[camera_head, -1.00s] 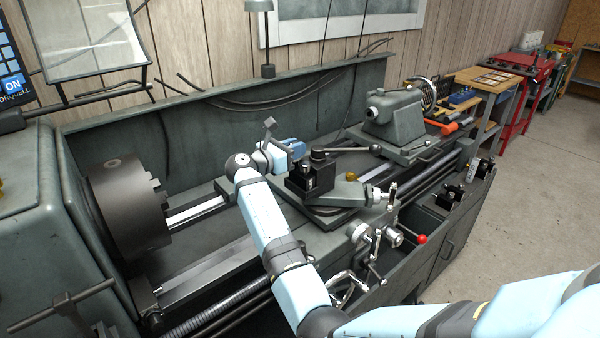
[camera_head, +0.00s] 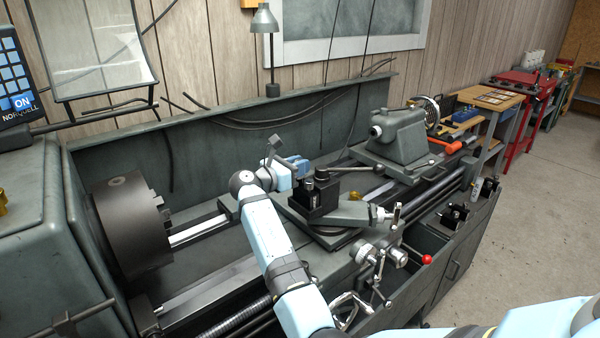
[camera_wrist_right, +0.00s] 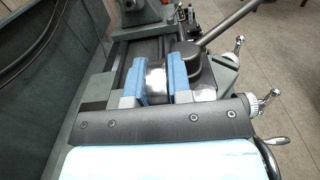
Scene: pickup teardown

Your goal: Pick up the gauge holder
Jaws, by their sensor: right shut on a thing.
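My right gripper (camera_head: 297,166) reaches over the lathe's carriage, just behind and left of the black tool post (camera_head: 316,195). In the right wrist view its two blue fingers (camera_wrist_right: 157,80) are closed on a silvery, shiny piece, which I take for the gauge holder (camera_wrist_right: 156,79). Only a part of this piece shows between the fingers. In the head view the gripper and wrist hide it, and whether it is clear of the surface below cannot be told. My left gripper is in neither view.
The lathe chuck (camera_head: 130,222) stands at the left and the tailstock (camera_head: 399,134) at the back right. A long lever (camera_head: 355,169) lies close beside the gripper. A lamp (camera_head: 264,25) stands behind. Open floor (camera_head: 540,200) lies at the right.

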